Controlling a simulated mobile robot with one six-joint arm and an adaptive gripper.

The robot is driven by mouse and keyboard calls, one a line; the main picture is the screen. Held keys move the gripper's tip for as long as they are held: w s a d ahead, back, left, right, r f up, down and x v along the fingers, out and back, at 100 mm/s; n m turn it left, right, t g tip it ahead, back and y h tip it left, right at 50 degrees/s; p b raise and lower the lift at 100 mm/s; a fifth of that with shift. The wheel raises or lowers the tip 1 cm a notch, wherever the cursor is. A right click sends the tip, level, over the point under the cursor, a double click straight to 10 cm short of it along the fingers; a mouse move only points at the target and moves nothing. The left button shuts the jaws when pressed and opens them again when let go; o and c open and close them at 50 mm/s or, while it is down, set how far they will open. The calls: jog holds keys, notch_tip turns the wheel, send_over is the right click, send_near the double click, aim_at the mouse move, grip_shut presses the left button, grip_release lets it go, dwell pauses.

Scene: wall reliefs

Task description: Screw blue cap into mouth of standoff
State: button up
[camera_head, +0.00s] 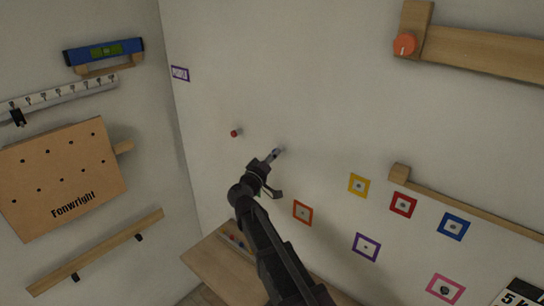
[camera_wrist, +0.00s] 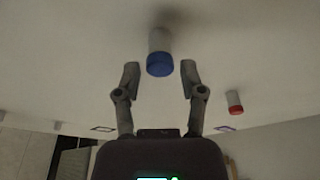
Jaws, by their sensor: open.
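A pale cylindrical standoff (camera_wrist: 160,40) sticks out from the wall, with the blue cap (camera_wrist: 160,65) at its near end in the wrist view. The cap sits in line with the standoff; how deep it is threaded I cannot tell. In the head view the standoff with the blue cap (camera_head: 277,151) shows small, just past my gripper (camera_head: 272,172). In the wrist view my gripper (camera_wrist: 160,77) is open, with one finger on each side of the blue cap. Gaps show on both sides, and neither finger appears to touch it.
A red-capped standoff (camera_wrist: 234,102) stands to the right in the wrist view; it shows left of my gripper in the head view (camera_head: 235,133). Coloured square frames, such as the orange one (camera_head: 303,212), are on the wall. A wooden shelf (camera_head: 215,262) lies below.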

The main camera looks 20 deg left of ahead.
grip_shut()
jog(key=shift+a+m+h+b, duration=0.1)
jog(key=shift+m+h+b, duration=0.7)
jog(key=shift+m, duration=2.4)
jog(key=shift+w+m+h, duration=0.1)
jog(key=shift+m+h, duration=0.2)
jog(key=shift+m, duration=0.4)
jog(key=shift+o, duration=1.6)
grip_release()
